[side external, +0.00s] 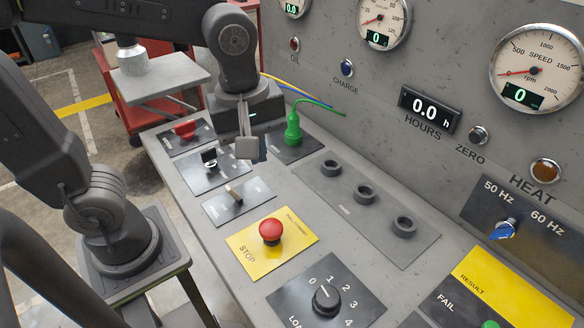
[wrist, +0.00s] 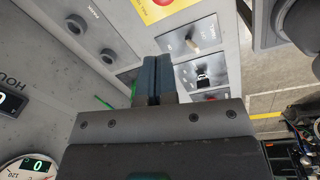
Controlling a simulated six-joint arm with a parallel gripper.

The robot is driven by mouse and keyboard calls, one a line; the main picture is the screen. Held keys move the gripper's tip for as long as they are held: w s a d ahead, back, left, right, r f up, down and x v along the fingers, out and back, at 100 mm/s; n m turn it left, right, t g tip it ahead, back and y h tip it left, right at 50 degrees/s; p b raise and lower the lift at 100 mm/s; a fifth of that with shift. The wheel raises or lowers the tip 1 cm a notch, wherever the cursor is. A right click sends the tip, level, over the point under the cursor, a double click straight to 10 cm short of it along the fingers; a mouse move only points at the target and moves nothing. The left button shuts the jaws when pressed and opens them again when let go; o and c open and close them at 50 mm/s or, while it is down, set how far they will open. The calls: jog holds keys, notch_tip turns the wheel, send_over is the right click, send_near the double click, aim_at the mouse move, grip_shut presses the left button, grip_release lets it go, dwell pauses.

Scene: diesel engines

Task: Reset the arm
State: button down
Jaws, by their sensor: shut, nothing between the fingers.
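My gripper (side external: 247,148) hangs over the far part of the sloping grey console (side external: 222,237), between the black key switch (side external: 209,158) and the green plug (side external: 293,128). In the wrist view its two dark fingers (wrist: 157,76) lie together, shut and empty. The key switch also shows in the wrist view (wrist: 203,77), just right of the fingers, with the toggle lever (wrist: 190,43) above it. The gripper appears above the panel and apart from the controls, though the exact gap is hard to judge.
A red stop button (side external: 270,230) on a yellow plate, a load dial (side external: 326,299) and several round sockets (side external: 364,193) stick up from the console. A red knob (side external: 185,129) is at the far end. The upright gauge panel (side external: 430,60) bounds the right. A red cart (side external: 135,105) stands behind.

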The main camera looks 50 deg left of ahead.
jog(key=s+a+m+t, duration=0.3)
jog(key=a+m, duration=0.4)
jog(key=m, duration=0.7)
jog(key=shift+r+t, duration=0.2)
jog(key=shift+t, duration=0.5)
jog(key=c, duration=1.8)
grip_release()
jog(key=shift+s, duration=0.1)
